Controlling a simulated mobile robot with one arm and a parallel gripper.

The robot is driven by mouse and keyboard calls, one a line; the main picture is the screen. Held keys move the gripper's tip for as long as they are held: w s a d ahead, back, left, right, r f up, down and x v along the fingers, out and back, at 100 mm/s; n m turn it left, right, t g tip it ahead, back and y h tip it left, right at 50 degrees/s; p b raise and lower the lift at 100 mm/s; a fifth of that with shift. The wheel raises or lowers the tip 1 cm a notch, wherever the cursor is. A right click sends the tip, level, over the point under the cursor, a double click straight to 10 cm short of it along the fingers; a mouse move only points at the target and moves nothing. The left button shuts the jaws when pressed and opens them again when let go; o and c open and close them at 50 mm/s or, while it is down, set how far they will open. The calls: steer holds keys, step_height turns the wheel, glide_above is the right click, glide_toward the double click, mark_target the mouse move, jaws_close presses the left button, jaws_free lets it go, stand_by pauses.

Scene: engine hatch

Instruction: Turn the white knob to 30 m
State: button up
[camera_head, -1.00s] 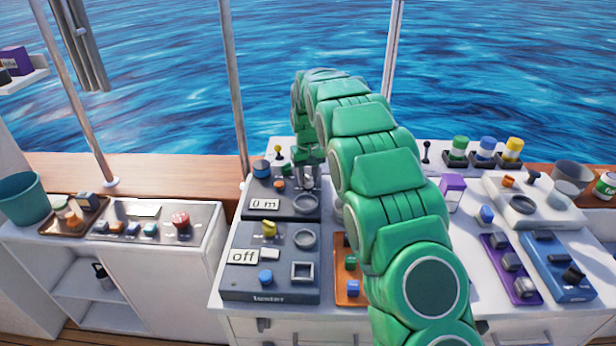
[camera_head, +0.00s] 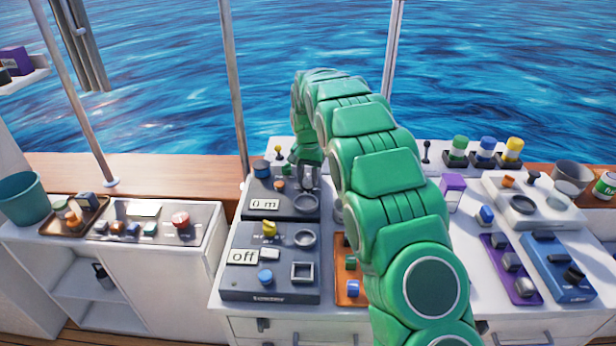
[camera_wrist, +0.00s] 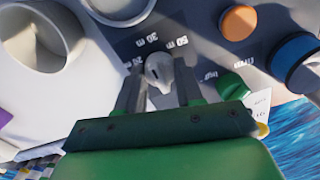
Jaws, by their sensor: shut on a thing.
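The white knob (camera_wrist: 158,72) sits on a dark grey panel, between the two fingers of my gripper (camera_wrist: 160,88), which is shut on it. Printed marks in metres, one looking like 30 m (camera_wrist: 147,40), stand beside the knob in the wrist view. The exact pointing of the knob is hard to tell. In the head view my gripper (camera_head: 309,182) reaches down onto the back right of the panel (camera_head: 258,187), and the knob is hidden there. The panel's display (camera_head: 265,204) reads 0 m.
A blue knob (camera_wrist: 295,62), an orange button (camera_wrist: 238,22) and a green knob (camera_wrist: 232,87) are close to my gripper. A round ring (camera_wrist: 120,5) lies on the other side. A second grey panel (camera_head: 235,284) with an "off" display stands in front.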

mark_target(308, 177)
stand_by(0.3)
steer(key=o, duration=1)
steer(key=shift+o, duration=0.2)
steer(key=shift+r, duration=0.1)
step_height(308, 177, up, 8)
steer(key=shift+f, duration=0.25)
steer(key=shift+r, duration=0.1)
